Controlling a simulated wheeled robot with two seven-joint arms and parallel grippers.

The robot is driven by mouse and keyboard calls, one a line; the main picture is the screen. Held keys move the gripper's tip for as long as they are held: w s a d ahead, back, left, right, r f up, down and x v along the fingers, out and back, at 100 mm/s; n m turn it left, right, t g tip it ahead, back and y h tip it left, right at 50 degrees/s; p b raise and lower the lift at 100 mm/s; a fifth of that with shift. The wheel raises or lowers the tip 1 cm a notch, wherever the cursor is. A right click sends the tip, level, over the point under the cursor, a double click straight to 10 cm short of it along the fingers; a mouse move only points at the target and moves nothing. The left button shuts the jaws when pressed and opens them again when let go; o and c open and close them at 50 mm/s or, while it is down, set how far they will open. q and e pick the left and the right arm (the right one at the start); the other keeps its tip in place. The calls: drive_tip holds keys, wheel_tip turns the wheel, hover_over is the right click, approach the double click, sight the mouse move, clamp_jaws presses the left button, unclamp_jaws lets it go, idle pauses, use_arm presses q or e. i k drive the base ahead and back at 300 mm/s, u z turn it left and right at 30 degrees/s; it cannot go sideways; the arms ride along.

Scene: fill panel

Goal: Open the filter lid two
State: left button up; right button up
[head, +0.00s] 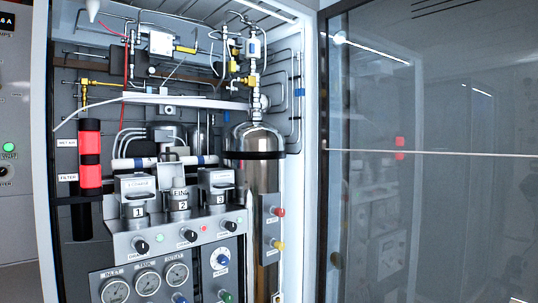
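Three metal filter housings stand in a row on a grey panel in the head view. The housing marked 2 (179,207) is in the middle, with a dark-lettered label (180,192) near its top. Housing 1 (138,198) is to its left and housing 3 (217,190) to its right, both with box-like metal tops. Neither of my grippers shows in this view.
Knobs and small lights sit on the panel front (188,237), with round gauges (148,282) below. A large metal cylinder (262,185) stands right of the housings. A red-and-black cylinder (90,160) is at left. A glass door (430,220) stands at right.

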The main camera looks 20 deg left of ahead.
sight(164, 173)
drive_tip(key=z, duration=0.3)
drive_tip(key=i, duration=1)
drive_tip(key=u, duration=1.7)
